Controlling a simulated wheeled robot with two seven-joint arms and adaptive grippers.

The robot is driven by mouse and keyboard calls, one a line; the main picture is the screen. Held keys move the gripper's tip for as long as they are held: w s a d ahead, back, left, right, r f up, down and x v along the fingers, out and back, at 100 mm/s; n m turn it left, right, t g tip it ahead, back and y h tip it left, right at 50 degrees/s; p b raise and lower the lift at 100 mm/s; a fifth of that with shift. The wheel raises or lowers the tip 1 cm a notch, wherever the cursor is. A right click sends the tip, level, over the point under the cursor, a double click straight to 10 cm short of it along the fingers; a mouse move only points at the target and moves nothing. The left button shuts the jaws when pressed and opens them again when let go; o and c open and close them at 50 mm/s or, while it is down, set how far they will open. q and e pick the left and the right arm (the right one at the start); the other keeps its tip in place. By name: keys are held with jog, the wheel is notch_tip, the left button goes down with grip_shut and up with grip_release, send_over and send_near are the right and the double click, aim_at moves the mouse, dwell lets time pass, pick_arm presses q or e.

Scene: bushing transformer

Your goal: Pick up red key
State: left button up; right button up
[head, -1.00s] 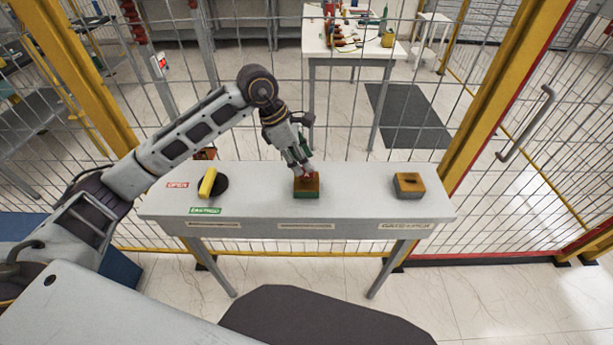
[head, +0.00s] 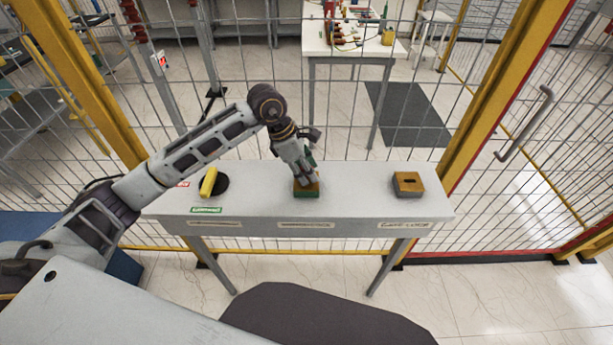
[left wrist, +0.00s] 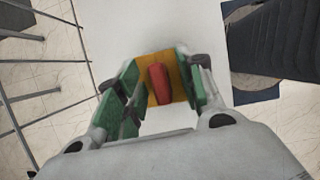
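The red key (left wrist: 160,84) stands in the orange-topped block in the left wrist view. This block (head: 306,193) sits in the middle of the grey table (head: 350,195). My left gripper (head: 306,181) points down at the block from above. In the left wrist view its green-padded fingers (left wrist: 165,92) are spread on either side of the key, with visible gaps between them and it. In the head view the fingers hide the key. My right gripper is in neither current view.
A yellow handle (head: 208,182) on a black disc is at the table's left. A second orange-topped block (head: 408,185) with a dark slot is at its right. A wire-mesh fence (head: 350,120) stands behind the table. The tabletop between these fixtures is clear.

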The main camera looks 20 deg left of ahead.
pick_arm(q)
grip_shut()
pick_arm(e)
jog(key=shift+w, duration=0.1)
pick_arm(q)
jog(key=shift+r, duration=0.1)
jog(key=shift+r+b, duration=0.55)
jog(key=shift+r, duration=4.4)
pick_arm(e)
jog(key=shift+w+d+f, duration=0.4)
jog(key=shift+d+f, duration=0.15)
pick_arm(q)
notch_tip(320, 180, up, 4)
jog(key=shift+r+p, duration=0.2)
jog(key=shift+p, duration=0.9)
pick_arm(e)
jog(key=shift+s+r, duration=0.2)
jog(key=shift+r, duration=0.95)
